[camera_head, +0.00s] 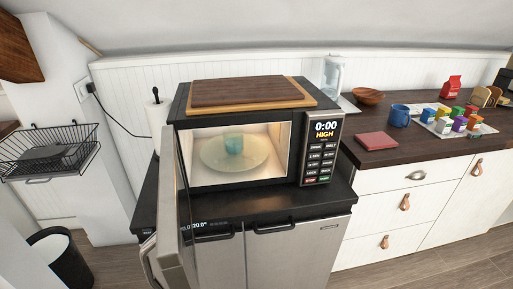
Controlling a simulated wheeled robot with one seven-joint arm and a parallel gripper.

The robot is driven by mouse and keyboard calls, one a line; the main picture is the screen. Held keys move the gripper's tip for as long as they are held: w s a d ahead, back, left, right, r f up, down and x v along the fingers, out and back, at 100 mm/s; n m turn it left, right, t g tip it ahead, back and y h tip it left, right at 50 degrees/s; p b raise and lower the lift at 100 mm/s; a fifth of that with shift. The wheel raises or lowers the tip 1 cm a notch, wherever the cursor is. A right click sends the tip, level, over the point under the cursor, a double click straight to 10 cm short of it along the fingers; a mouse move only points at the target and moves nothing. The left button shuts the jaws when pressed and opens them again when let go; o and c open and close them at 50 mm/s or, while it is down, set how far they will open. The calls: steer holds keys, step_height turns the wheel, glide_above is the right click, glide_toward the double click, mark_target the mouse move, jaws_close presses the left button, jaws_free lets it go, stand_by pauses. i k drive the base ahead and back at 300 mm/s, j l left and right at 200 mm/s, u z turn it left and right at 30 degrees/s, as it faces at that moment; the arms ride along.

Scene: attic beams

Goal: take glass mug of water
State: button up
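The glass mug of water (235,142) looks pale blue-green and stands upright on the round plate (213,160) inside the lit microwave (320,119). The microwave door (181,205) is swung open toward me on the left side of the opening. The front of the cavity is clear, and nothing blocks the mug from view. The display reads 0:00 and HIGH. My gripper is not in view.
Wooden boards (250,92) lie on top of the microwave. A wire basket (50,153) is at left. A trash bin (60,262) stands below it.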

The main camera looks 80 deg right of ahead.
mark_target(234, 143)
steer(key=k+l+z, duration=0.1)
steer(key=k+l, duration=0.15)
steer(key=k, duration=0.25)
steer(key=k+l, duration=0.3)
steer(key=k, duration=0.2)
steer(key=k+l, duration=0.1)
steer(key=l, duration=0.25)
steer(key=k+l+z, duration=0.1)
steer(key=l, duration=0.2)
steer(key=k+l+z, duration=0.1)
steer(key=l, duration=0.25)
